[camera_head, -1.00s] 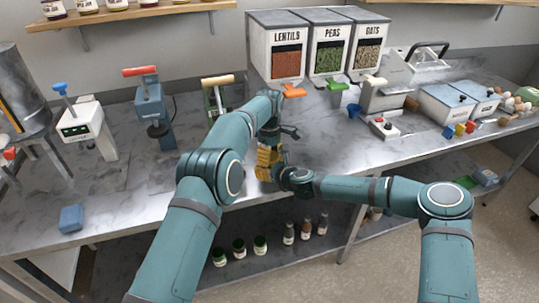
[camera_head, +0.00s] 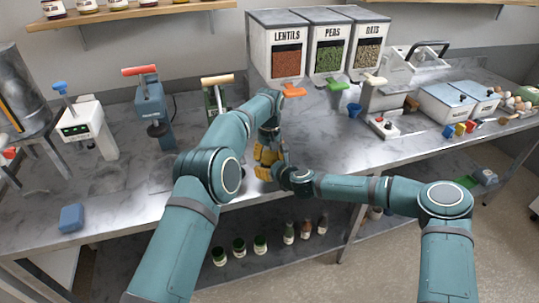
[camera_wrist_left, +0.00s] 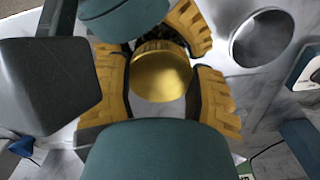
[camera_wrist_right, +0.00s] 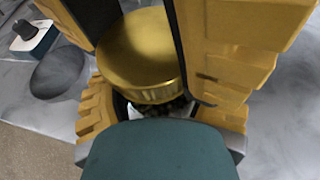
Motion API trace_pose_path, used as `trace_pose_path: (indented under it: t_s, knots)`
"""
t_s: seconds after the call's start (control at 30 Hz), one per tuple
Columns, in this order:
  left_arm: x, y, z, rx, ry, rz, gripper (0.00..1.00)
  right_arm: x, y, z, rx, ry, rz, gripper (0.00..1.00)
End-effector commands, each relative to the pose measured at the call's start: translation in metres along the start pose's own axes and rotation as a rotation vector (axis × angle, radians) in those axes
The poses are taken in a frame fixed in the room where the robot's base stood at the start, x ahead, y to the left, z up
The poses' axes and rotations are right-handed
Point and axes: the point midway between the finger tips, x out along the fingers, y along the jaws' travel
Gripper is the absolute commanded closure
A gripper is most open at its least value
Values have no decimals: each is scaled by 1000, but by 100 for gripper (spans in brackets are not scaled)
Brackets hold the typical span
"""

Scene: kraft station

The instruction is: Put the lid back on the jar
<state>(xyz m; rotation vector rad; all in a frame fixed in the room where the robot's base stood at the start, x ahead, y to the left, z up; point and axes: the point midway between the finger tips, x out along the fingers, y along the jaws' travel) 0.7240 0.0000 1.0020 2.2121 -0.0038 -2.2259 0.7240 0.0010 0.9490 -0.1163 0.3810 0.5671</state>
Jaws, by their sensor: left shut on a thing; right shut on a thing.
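The lid (camera_wrist_left: 161,73) is a round gold disc with a ridged rim. In the left wrist view it lies between the yellow fingers of my left gripper (camera_wrist_left: 160,88), which is shut on it. The lid also shows in the right wrist view (camera_wrist_right: 140,58), with a small piece of the clear jar (camera_wrist_right: 165,106) right below it. My right gripper (camera_wrist_right: 163,112) is shut on the jar, whose body is mostly hidden by fingers and wrist. I cannot tell whether the lid touches the jar's rim. In the head view both grippers meet near the bench's front edge.
Dispensers of lentils (camera_head: 287,62), peas (camera_head: 330,50) and oats (camera_head: 368,47) stand at the back. Press-like devices (camera_head: 152,108) stand left. A blue block (camera_head: 71,218) lies at front left. White bins (camera_head: 447,101) stand right. The bench front (camera_head: 150,205) is mostly clear.

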Motion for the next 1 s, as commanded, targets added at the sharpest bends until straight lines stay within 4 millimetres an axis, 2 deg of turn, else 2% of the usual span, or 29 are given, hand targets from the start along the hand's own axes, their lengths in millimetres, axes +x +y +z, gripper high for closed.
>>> trace_pose_path:
  t_s: [0.3, 0.33, 0.4, 0.73, 1.0]
  knots:
    - [0, 0, 0, 18, 0, 0, 86, 0, 0, 1, -1, -1, 0, 100]
    - [0, 0, 0, 18, 0, 0, 33, 0, 0, 1, -1, -1, 0, 100]
    - [0, 0, 0, 17, 0, 0, 14, 0, 0, 1, -1, -1, 0, 100]
    - [-2, 0, 0, 16, 1, 0, 14, 0, 0, 1, -1, -1, 0, 100]
    - [-34, 0, -1, 15, 3, 2, 14, 0, 0, 1, 0, -1, 0, 100]
